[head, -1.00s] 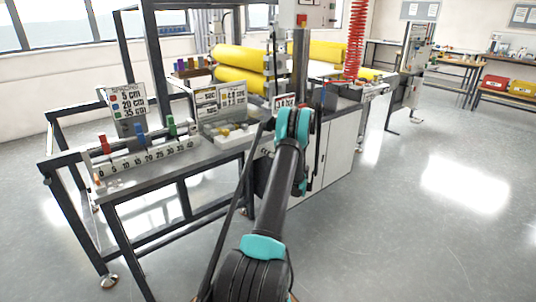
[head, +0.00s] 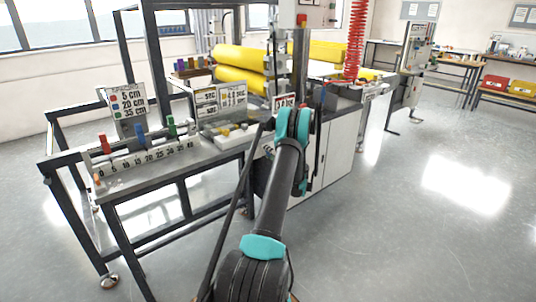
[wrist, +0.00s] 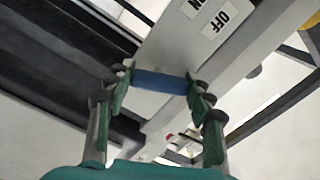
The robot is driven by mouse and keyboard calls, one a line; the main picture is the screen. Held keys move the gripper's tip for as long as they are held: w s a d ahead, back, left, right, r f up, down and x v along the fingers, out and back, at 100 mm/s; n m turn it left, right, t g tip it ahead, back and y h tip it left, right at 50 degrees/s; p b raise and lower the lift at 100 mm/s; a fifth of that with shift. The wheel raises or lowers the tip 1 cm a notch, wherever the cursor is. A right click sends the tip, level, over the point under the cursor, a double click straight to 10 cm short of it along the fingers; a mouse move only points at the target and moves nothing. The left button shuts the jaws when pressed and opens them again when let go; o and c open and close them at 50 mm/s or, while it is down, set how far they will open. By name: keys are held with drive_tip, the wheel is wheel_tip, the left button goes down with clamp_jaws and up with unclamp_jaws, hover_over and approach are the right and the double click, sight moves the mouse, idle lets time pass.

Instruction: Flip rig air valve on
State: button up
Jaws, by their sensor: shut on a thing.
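In the wrist view, a blue valve handle (wrist: 160,83) lies across the gap between my gripper's fingertips. My gripper (wrist: 160,86) is shut on this handle, with a green-padded finger at each end. Behind it is a pale grey panel (wrist: 188,58) carrying a white OFF label (wrist: 220,17) and a second, partly cut-off label (wrist: 194,6) reading "N". In the head view my arm reaches forward to the rig (head: 340,142), and the gripper and handle are hidden behind the arm.
A bench with a numbered ruler (head: 150,158) and coloured markers stands at left. Yellow rolls (head: 240,57) sit on the rig behind. A red coiled hose (head: 355,40) hangs at right of the rig. The floor (head: 400,235) at right is clear.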

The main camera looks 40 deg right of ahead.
drive_tip(key=m, duration=0.4)
drive_tip(key=shift+m, duration=0.4)
idle(0.4)
drive_tip(key=o, duration=1.2)
drive_tip(key=shift+c, duration=0.2)
drive_tip(key=shift+s, duration=0.15)
drive_tip(key=s+d, duration=0.1)
drive_tip(key=s, duration=1)
drive_tip(key=shift+s, duration=0.4)
